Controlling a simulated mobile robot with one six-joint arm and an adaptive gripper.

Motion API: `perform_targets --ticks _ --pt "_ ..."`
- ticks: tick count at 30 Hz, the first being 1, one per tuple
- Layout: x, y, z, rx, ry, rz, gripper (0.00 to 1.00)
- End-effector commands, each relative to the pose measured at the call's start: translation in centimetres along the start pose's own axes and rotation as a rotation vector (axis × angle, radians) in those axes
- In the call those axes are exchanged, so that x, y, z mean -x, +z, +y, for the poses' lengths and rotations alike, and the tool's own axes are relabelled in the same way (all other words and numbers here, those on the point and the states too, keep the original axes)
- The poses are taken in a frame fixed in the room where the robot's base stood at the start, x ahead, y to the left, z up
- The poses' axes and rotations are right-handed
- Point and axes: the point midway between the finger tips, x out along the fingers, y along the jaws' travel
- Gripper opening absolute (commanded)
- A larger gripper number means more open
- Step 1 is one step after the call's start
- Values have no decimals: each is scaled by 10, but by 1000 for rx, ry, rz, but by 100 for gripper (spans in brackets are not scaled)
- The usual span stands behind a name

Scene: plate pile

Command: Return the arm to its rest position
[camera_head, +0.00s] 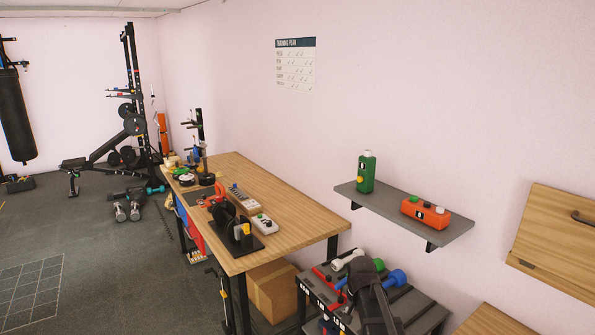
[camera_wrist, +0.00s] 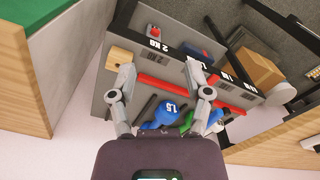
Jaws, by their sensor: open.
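My gripper (camera_wrist: 163,85) is open and empty in the wrist view. Its two grey fingers stand apart over a grey rack (camera_wrist: 98,103) with black label strips. A blue dumbbell (camera_wrist: 163,115) marked 1.5 lies near the palm, between and below the fingers, partly covered by my gripper. A red bar (camera_wrist: 165,86) crosses behind the fingertips. In the head view my dark arm end (camera_head: 372,295) hangs in front of the rack at the lower right; the fingertips cannot be made out there.
A wooden workbench (camera_head: 262,185) with tools stands left of the rack. A cardboard box (camera_head: 272,290) sits under the bench. A wooden cabinet (camera_head: 560,235) is at right. Open floor (camera_head: 110,270) lies left.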

Motion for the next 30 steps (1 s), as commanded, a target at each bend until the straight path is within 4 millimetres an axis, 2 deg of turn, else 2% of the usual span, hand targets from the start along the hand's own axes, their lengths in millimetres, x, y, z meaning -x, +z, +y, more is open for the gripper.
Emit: perform_targets --ticks 1,6,9,12,16,24,25,26,30 --pt "-6 22 11 49 0 0 64" --pt "-18 77 38 256 0 0 64" --pt "-22 100 50 357 0 0 64" --pt "-25 115 57 427 0 0 64" --pt "-26 122 61 466 0 0 64" --pt "-25 121 60 473 0 0 64" --pt "-25 121 60 472 0 0 55" --pt "-25 121 60 472 0 0 50" --pt "-23 115 57 454 0 0 50"
